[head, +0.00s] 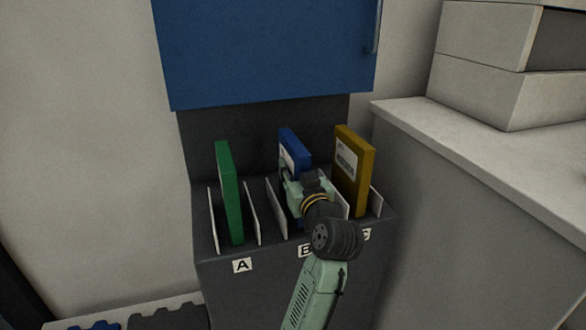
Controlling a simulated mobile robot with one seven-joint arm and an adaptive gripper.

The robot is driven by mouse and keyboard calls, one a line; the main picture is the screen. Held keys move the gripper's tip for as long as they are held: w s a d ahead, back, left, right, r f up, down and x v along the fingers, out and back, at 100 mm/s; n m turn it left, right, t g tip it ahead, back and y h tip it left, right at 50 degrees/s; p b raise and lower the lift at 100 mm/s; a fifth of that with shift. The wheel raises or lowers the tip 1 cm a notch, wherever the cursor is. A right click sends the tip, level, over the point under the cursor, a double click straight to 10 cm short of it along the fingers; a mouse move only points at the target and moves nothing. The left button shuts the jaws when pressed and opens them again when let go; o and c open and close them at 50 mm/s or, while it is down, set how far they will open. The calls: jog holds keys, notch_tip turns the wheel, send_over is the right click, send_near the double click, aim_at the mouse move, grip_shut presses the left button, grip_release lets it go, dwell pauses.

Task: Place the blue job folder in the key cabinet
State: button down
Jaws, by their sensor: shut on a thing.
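The blue job folder (292,146) stands upright in the middle slot, marked B, of a dark rack, with a white label on its face. My gripper (291,185) is at the folder's near side and is shut on it; the wrist hides the fingertips and the folder's lower part. A blue cabinet (265,50) with a handle at its right edge hangs above the rack, and its front looks closed. I cannot tell from the picture whether it is the key cabinet.
The dark rack (225,265) has white dividers. A green folder (230,190) stands in slot A and a yellow folder (352,170) in slot C, close right of my gripper. A grey counter (480,160) with stacked pale boxes (480,85) is at the right.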

jog(key=shift+f+b, duration=0.45)
jog(key=shift+f, duration=0.05)
dwell(0.4)
jog(key=c, duration=1.2)
grip_release()
jog(key=shift+c, duration=0.2)
jog(key=shift+s, duration=0.1)
